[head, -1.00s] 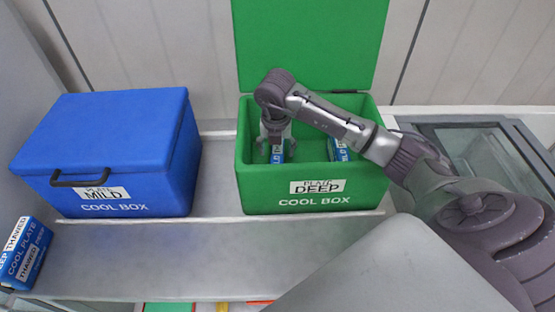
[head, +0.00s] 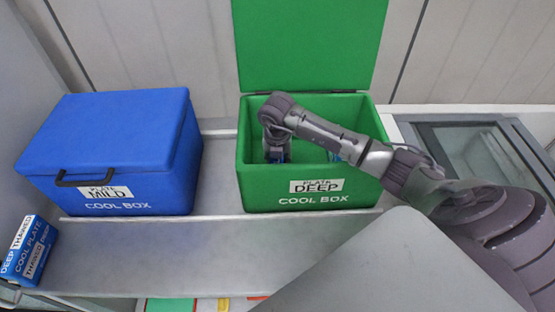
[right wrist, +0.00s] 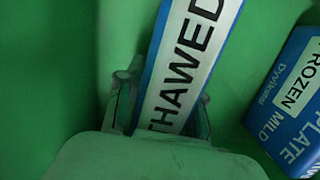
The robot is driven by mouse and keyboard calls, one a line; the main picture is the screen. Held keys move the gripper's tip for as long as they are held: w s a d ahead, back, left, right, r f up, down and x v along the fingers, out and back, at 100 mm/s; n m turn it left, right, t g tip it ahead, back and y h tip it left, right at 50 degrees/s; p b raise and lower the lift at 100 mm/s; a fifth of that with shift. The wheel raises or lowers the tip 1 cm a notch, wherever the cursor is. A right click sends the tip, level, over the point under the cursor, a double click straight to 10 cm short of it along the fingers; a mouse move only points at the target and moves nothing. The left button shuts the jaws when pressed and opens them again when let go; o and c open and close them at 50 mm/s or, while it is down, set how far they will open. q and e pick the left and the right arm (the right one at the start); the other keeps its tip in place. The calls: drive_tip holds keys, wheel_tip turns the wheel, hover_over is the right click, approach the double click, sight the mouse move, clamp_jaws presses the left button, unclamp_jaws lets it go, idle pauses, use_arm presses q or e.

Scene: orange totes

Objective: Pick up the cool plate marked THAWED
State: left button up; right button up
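A blue cool plate with a white label reading THAWED (right wrist: 185,70) stands inside the green cool box (head: 310,202) marked DEEP. In the right wrist view my right gripper (right wrist: 163,108) has one finger on each side of this plate. The fingers look spread, and I see no clear grip. In the head view the gripper (head: 277,155) is down inside the box, its fingertips largely hidden. Another cool plate (head: 28,252), with DEEP and THAWED on its labels, is at the far left. My left gripper is not in view.
A second blue plate (right wrist: 292,105), labelled FROZEN MILD, is in the green box to the right. The box's green lid (head: 310,45) stands open behind. A closed blue cool box (head: 110,150) marked MILD stands left. Clear grey surface (head: 180,245) lies in front.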

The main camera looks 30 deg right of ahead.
clamp_jaws()
drive_tip(key=shift+r, duration=0.1)
drive_tip(key=shift+w, duration=0.1)
